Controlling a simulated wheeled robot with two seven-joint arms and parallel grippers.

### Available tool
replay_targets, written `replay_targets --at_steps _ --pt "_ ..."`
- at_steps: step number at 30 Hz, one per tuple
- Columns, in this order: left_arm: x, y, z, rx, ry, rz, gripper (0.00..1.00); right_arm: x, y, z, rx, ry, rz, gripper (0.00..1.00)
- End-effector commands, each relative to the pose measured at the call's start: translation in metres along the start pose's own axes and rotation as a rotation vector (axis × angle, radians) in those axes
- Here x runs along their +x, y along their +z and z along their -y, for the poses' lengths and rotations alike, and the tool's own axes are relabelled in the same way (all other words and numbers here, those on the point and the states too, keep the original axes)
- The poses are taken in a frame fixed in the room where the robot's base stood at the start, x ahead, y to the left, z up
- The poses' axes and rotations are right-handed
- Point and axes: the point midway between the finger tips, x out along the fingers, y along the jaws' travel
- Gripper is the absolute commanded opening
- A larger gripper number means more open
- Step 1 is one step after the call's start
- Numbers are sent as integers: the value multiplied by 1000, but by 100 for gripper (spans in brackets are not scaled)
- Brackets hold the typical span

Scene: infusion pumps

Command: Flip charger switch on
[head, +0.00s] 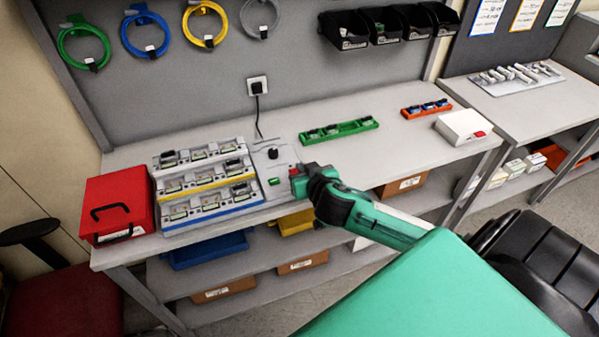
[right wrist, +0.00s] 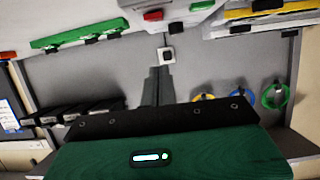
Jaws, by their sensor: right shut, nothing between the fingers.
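The charger (head: 262,155) is a light grey unit on the bench, with rows of bays to its left and a control panel at its right end. The panel has a black knob, a green part (head: 275,181) and a red switch (head: 294,171). The red switch also shows at the top of the right wrist view (right wrist: 153,15). My right gripper (head: 299,186) is shut and empty, beside the red switch in the head view. Its closed fingers show in the right wrist view (right wrist: 158,72). I cannot tell whether they touch the switch, nor which way it is set. My left gripper is out of view.
A red case (head: 117,200) stands left of the charger. A black cable runs to a wall socket (head: 257,86). A green tray (head: 339,131), an orange tray (head: 426,108) and a white box (head: 463,126) stand to the right. The bench is clear between them.

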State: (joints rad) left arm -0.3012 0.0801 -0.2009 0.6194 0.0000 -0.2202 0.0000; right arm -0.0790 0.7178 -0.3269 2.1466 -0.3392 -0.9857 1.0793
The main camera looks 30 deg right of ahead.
Motion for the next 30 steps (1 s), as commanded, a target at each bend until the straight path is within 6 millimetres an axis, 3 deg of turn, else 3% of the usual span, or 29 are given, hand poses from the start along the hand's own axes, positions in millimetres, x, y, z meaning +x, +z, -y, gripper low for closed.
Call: replay_targets --at_steps 6,9,15,30 --pt "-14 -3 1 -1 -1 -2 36 35 -3 0 -2 1 -1 0" --pt "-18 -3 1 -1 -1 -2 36 37 18 0 -2 1 6 0" --pt "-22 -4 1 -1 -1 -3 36 42 36 0 -1 0 2 0" --pt "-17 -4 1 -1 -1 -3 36 44 43 1 1 -1 -5 0"
